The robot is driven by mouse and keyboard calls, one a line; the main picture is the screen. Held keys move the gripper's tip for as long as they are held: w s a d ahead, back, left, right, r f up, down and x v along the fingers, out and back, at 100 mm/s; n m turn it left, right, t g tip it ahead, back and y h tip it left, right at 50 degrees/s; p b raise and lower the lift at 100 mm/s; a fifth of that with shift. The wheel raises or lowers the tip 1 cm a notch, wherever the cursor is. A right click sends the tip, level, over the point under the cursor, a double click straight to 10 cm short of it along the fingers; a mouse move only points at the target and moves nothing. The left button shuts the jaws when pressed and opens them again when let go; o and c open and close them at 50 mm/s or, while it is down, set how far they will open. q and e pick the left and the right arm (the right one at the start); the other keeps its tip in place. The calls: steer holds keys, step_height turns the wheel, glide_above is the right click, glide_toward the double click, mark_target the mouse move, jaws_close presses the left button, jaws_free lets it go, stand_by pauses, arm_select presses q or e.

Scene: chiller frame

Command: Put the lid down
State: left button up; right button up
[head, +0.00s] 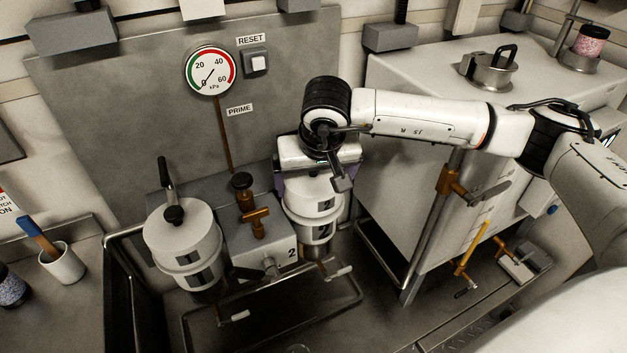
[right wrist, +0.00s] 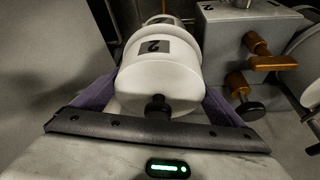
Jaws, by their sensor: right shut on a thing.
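My right gripper (head: 314,188) is over the right canister (head: 312,238), pointing down. It is shut on a round white lid (head: 322,198) marked 2. In the right wrist view, its purple fingers flank the lid (right wrist: 150,82), which has a black knob at its centre. The white canister body (right wrist: 168,21) shows beyond the lid. The lid is at the canister's top, roughly in line with it; I cannot tell whether it is fully seated. The left canister (head: 189,262), marked 1, has its lid (head: 180,230) on. My left gripper is not in view.
A grey block (head: 262,253) with orange-brown valves stands between the canisters. A metal tray (head: 275,318) lies below. A gauge (head: 211,71) and RESET button (head: 258,62) are on the panel behind. A large white cabinet (head: 430,130) stands close on the right.

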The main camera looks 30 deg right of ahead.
steer(key=shift+f+b, duration=0.35)
steer(key=shift+f, duration=0.05)
steer(key=o, duration=0.9)
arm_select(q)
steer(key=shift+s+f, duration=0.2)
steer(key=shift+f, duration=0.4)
arm_select(e)
steer(key=shift+r, duration=0.1)
steer(key=shift+r+p, duration=0.2)
steer(key=shift+p, duration=0.15)
steer(key=shift+r+p, duration=0.5)
steer(key=b+v, duration=0.1)
steer(key=v, duration=1)
steer(key=shift+s+a+r+b, duration=0.1)
steer(key=shift+s+r+b, duration=0.2)
steer(key=shift+b, duration=0.1)
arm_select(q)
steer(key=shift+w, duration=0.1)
